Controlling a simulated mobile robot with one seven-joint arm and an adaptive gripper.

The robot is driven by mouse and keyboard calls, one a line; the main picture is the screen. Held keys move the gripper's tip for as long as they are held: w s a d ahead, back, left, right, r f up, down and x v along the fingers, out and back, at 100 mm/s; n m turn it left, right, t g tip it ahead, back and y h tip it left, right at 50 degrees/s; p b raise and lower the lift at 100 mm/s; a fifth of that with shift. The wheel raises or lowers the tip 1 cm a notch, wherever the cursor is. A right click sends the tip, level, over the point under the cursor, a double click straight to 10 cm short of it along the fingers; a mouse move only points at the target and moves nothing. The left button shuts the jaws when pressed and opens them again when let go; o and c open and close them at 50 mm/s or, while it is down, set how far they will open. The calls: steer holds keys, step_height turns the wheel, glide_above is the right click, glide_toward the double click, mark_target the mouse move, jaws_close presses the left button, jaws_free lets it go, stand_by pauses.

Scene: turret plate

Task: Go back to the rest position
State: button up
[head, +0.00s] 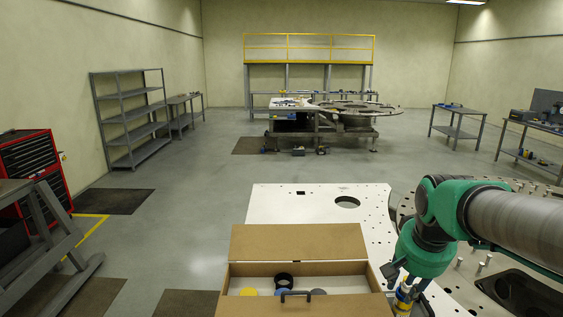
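My arm, green and grey, reaches in from the right edge and bends down over the plate beside the box. My gripper (404,297) is at the lower end of the arm, just right of the cardboard box (298,243). Yellow and silver parts show there, but I cannot tell whether they belong to the gripper or to something it holds. Its fingertips are not clear. The white turret plate (290,201), with holes in it, lies under and behind the box.
The open box holds a black ring (283,281), a yellow piece (248,292) and other round pieces, with a dark handle at its front. Metal pins (488,258) stand on the plate at right. A workbench (35,225) and red tool cabinet (32,165) stand left.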

steer(key=s+a+f+n+t+b, duration=0.1)
steer(key=s+a+n, duration=0.1)
steer(key=s, duration=0.7)
steer(key=s+a+f+n+b, duration=0.2)
steer(key=s+a, duration=0.3)
steer(key=s, duration=0.4)
steer(key=shift+t+y, duration=0.4)
steer(key=shift+f, duration=0.1)
